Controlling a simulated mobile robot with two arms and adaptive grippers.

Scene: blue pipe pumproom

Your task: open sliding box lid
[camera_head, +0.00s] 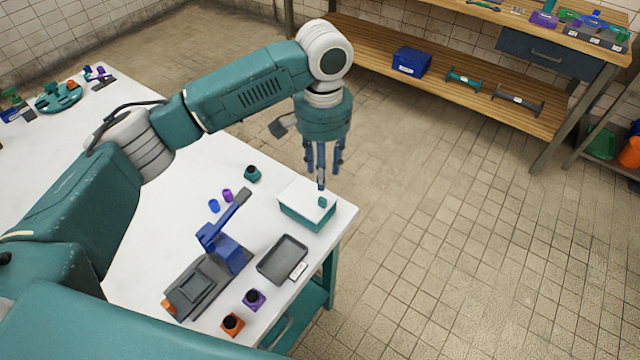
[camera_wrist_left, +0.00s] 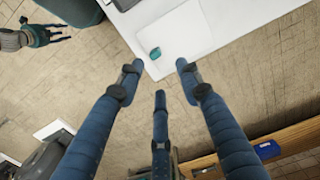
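A small teal box (camera_head: 303,216) with a flat white lid (camera_head: 301,197) sits at the right corner of the white table. A teal knob (camera_head: 322,202) stands on the lid near one edge. The lid covers the box, so its inside is hidden. My left gripper (camera_head: 323,178) points down just above and behind the lid's far edge, with its fingers apart and nothing between them. In the left wrist view the lid (camera_wrist_left: 182,35) and knob (camera_wrist_left: 155,53) lie ahead of the spread fingers. What appears to be my right gripper (camera_wrist_left: 45,38) shows small at the upper left there.
A grey tray (camera_head: 283,259), a blue-handled press (camera_head: 222,248), and purple (camera_head: 254,300) and orange (camera_head: 232,323) pieces stand near the box. A dark teal piece (camera_head: 252,174) lies behind. The tiled floor beyond the table is clear. A wooden shelf (camera_head: 440,80) stands at the back.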

